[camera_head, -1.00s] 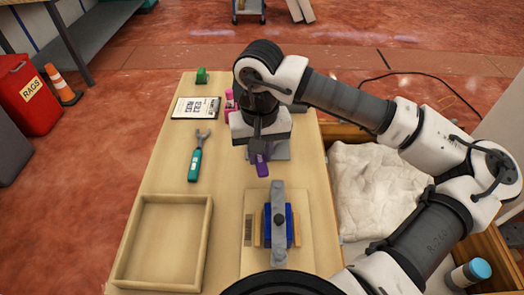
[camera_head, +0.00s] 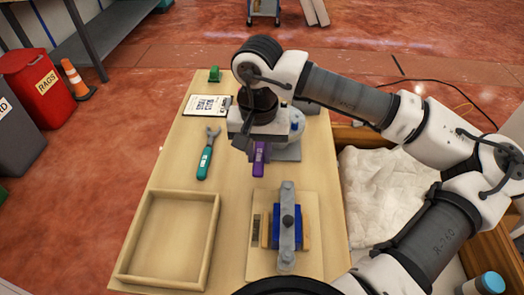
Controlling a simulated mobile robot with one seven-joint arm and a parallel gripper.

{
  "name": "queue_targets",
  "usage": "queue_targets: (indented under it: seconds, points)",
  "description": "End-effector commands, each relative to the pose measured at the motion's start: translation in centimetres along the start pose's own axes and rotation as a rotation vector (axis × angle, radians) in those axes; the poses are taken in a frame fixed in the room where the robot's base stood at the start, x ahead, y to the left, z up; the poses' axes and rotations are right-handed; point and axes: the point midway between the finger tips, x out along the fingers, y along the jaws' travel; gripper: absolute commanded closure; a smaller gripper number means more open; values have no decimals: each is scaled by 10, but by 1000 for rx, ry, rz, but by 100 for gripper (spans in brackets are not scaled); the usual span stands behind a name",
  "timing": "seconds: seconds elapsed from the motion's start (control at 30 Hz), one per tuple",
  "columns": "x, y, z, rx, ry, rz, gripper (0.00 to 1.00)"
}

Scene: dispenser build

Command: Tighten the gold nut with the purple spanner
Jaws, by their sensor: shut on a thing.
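My gripper (camera_head: 256,137) is at the far half of the wooden bench, seen from behind and above. It is shut on the purple spanner (camera_head: 259,160), whose handle sticks out below it towards the near side. The spanner's head is hidden behind the gripper. I cannot make out the gold nut; the arm and gripper cover the area around it. A grey device with a rounded body and a blue detail (camera_head: 296,126) stands just right of and behind the gripper, partly hidden. I cannot tell whether the spanner touches it.
A teal spanner (camera_head: 208,155) lies left of the gripper. A clipboard (camera_head: 206,106) and a green object (camera_head: 214,74) are farther back. An empty wooden tray (camera_head: 211,240) is at the near left. A blue clamp fixture with a grey bar (camera_head: 288,228) stands at the near right.

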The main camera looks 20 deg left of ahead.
Motion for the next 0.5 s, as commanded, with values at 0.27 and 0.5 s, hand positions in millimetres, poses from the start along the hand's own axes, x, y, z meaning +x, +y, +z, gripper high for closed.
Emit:
queue_targets:
  seconds: [0.27,0.5]
  points:
    - [0,0,0,5,1,0,100]
    - [1,-9,-1,69,1,1,100]
